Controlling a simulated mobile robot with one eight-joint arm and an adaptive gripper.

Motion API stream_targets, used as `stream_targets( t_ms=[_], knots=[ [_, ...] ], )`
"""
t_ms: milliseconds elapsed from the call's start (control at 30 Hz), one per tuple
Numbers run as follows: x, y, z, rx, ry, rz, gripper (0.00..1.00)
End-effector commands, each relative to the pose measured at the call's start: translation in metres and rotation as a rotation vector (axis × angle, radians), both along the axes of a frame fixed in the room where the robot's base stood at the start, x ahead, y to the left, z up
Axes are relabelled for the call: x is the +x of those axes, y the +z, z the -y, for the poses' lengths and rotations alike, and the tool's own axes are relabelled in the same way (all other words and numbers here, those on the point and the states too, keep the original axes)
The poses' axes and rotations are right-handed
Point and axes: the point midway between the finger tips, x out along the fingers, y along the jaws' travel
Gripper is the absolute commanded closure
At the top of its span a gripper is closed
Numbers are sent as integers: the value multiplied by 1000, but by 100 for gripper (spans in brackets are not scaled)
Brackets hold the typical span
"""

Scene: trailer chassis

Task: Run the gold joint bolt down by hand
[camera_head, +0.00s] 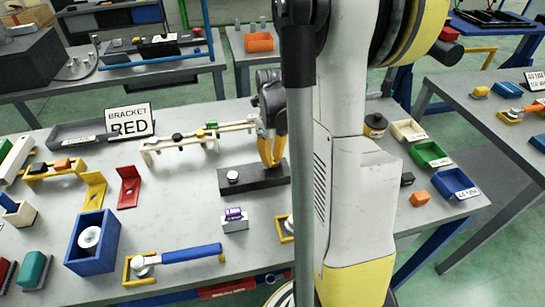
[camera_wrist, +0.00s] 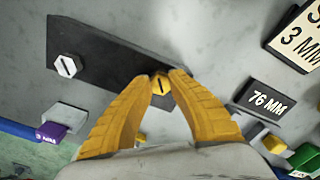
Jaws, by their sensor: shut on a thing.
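The gold joint bolt (camera_wrist: 161,87) shows in the wrist view as a hex head with a dark slot, at the right end of a dark plate (camera_wrist: 112,58). My gripper (camera_wrist: 162,76) is shut on the bolt head, with a yellow finger on each side. In the head view my gripper (camera_head: 271,164) points down at the right part of the dark plate (camera_head: 258,183), and the gold bolt is hidden there. A silver slotted bolt (camera_wrist: 66,66) sits at the plate's other end; it also shows in the head view (camera_head: 232,176). How deep the gold bolt sits is unclear.
A purple part on a grey block (camera_head: 235,222) stands in front of the plate. A cream rail (camera_head: 190,140) lies behind it. Green (camera_head: 431,153) and blue (camera_head: 454,184) bins stand right; a blue-handled tool (camera_head: 185,255) lies at front. My arm hides the table's middle right.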

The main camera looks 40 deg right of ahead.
Motion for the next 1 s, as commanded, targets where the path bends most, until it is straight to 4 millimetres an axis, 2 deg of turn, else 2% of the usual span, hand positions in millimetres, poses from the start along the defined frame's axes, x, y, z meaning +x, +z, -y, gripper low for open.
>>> stream_targets(
  t_ms=[267, 767, 800, 833, 867, 1000],
  knots=[
    [0, 0, 0, 1, -70, 0, 100],
    [0, -1, 0, 1, -79, -1, 100],
    [0, -1, 0, 1, -79, -1, 66],
    [0, -1, 0, 1, -79, -1, 57],
    [0, -1, 0, 1, -78, -1, 51],
    [0, 0, 0, 0, -78, -1, 51]
  ],
)
